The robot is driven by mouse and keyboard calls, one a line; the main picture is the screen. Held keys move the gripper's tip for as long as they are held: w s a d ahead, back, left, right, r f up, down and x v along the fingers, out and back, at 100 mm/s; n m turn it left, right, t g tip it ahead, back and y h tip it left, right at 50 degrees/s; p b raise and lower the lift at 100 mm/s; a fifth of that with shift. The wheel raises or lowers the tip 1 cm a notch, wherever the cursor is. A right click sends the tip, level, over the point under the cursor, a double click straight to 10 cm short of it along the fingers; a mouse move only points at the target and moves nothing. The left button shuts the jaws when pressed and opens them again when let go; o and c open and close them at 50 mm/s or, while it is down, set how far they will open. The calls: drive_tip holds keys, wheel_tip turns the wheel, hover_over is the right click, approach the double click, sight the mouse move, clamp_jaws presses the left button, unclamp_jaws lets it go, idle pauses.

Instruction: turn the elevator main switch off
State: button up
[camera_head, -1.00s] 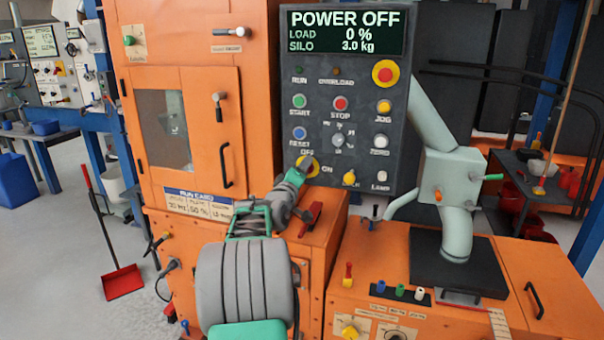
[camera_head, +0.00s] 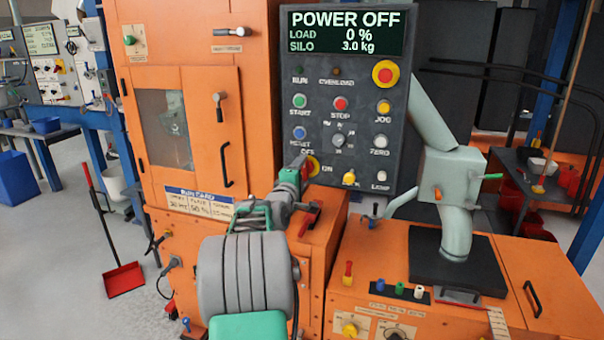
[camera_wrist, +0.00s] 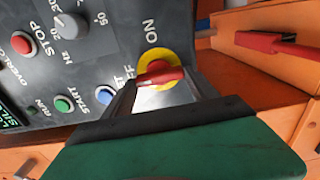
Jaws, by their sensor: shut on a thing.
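The main switch (camera_head: 314,167) is a red handle on a round yellow plate, low on the dark control panel (camera_head: 365,55). In the wrist view the red handle (camera_wrist: 160,80) lies between my gripper's fingers, across the yellow plate (camera_wrist: 152,56). The ON label is beside the plate; the OFF label is partly hidden by my gripper. My gripper (camera_head: 303,163) is shut on the handle, and it partly covers the switch in the head view. The display (camera_head: 346,32) reads POWER OFF, LOAD 0 % and SILO 3.0 kg.
A red handle (camera_head: 311,219) stands on the orange cabinet near my wrist.

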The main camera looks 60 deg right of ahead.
drive_tip(key=o, duration=1.4)
drive_tip(key=shift+c, duration=0.2)
drive_tip(key=shift+a, duration=0.1)
drive_tip(key=s+a, duration=0.1)
drive_tip(key=a, duration=0.6)
drive_tip(key=shift+a+b, duration=0.25)
drive_tip(key=shift+b, duration=0.1)
drive_tip(key=shift+s, duration=0.15)
